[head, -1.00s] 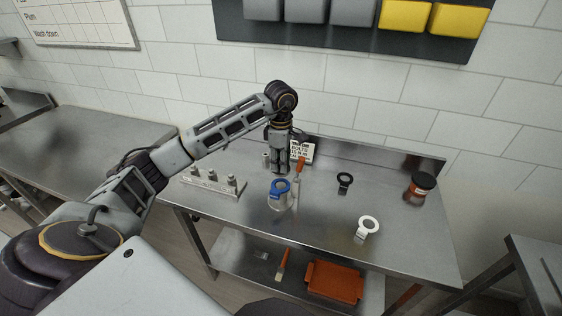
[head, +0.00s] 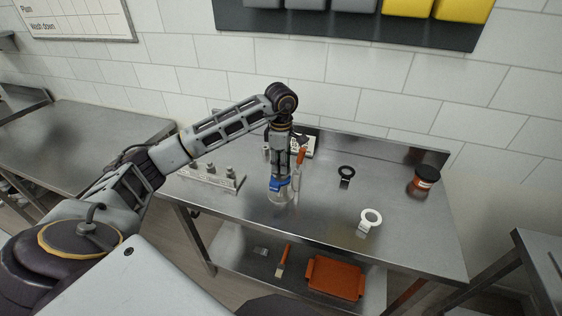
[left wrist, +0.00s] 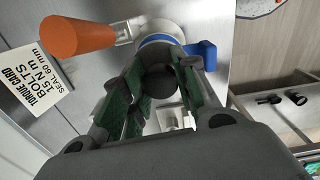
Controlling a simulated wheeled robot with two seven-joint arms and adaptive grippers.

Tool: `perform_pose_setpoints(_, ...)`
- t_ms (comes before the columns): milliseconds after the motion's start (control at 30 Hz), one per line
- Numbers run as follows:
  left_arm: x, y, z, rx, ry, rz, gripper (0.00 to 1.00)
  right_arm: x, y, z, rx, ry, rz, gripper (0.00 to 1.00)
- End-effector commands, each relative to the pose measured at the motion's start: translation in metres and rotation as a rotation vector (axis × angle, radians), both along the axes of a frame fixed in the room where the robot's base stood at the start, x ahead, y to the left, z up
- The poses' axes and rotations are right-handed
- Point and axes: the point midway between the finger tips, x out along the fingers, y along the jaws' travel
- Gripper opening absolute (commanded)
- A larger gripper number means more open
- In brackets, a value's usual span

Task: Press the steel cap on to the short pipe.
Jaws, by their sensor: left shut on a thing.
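My left gripper (head: 279,174) points straight down over the short pipe (head: 279,197), its fingertips at the blue clamp (head: 275,185) around the pipe's top. In the left wrist view the gripper (left wrist: 158,62) is shut on a dark round piece, the steel cap (left wrist: 158,83), between its green-padded fingers. The blue clamp (left wrist: 201,50) with its lever shows behind the fingers. The fingers hide the pipe's mouth, so I cannot tell whether the cap touches it. My right gripper is not in view.
An orange-handled tool (head: 300,160) stands close beside the pipe, with a torque card (left wrist: 38,82) behind. A rack with several metal fittings (head: 208,179) is left. A black clamp (head: 346,173), a white clamp (head: 371,218) and a jar (head: 425,181) lie right, with bare steel between.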

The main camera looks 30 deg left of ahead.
Motion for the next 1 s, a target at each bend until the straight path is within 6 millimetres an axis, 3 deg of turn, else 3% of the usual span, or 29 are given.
perform_pose_setpoints(300, 0.0, 0.0, -0.017, 0.0, 0.0, 0.0, 0.0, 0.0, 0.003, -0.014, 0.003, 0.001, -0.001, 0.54)
perform_pose_setpoints(1000, 0.0, 0.0, -0.019, 0.0, 0.0, 0.0, 0.0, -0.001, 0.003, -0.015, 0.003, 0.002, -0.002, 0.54)
